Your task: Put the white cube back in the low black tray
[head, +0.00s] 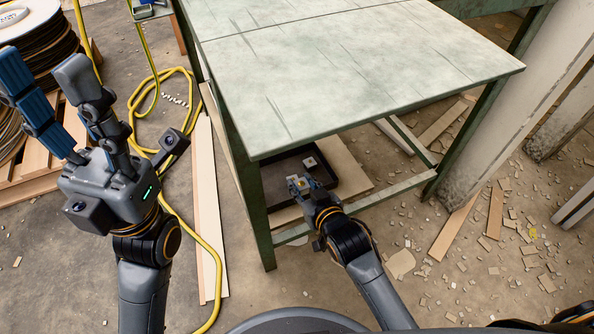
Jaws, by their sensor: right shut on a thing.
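The low black tray (351,178) lies low under the green table, on a pale board, partly hidden by the tabletop. A small whitish block (309,162) with a dark mark sits inside it. My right gripper (299,185) is at the tray's near left part, under the front edge of the table. It is shut on a small pale thing, likely the white cube, mostly hidden by the fingers. I cannot tell whether that touches the tray. My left gripper (43,55) is raised at the left, its fingers spread and empty.
The green table's top (350,60) is bare and overhangs the tray. Its front leg (250,200) and lower rail (390,190) are close to my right arm. A yellow hose (215,262), planks and a cable reel (30,40) lie left. Debris litters the floor at right.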

